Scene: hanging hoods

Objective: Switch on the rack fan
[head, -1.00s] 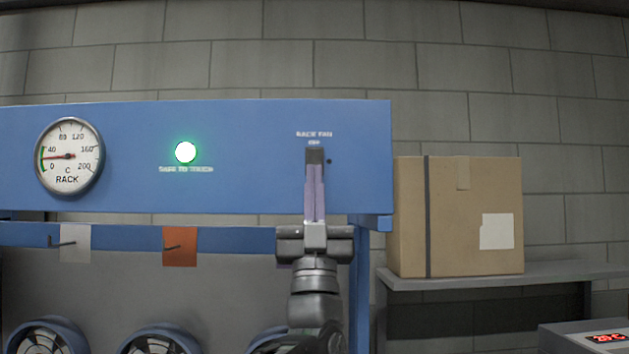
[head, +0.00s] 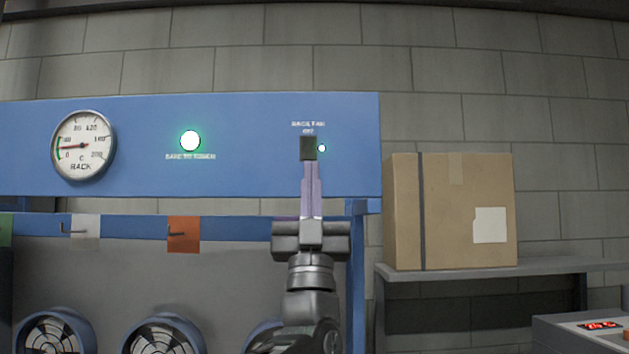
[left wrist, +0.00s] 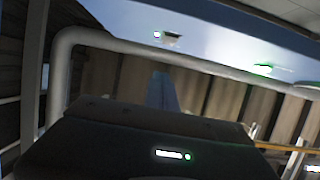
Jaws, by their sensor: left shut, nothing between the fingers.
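The rack fan label (head: 308,127) is on the blue panel (head: 250,140), near its right end. In the left wrist view a small lit spot (left wrist: 157,34) and a dark small part (left wrist: 172,40) show on the panel. Whether the fingertips touch the switch cannot be told. My right gripper is not in view.
A round rack gauge (head: 84,146) and a lit green-white safe-to-touch lamp (head: 190,141) are on the panel. Below are hooks with a white tag (head: 86,233) and an orange tag (head: 184,235), and round fans (head: 165,336). A cardboard box (head: 465,210) stands on a shelf at right.

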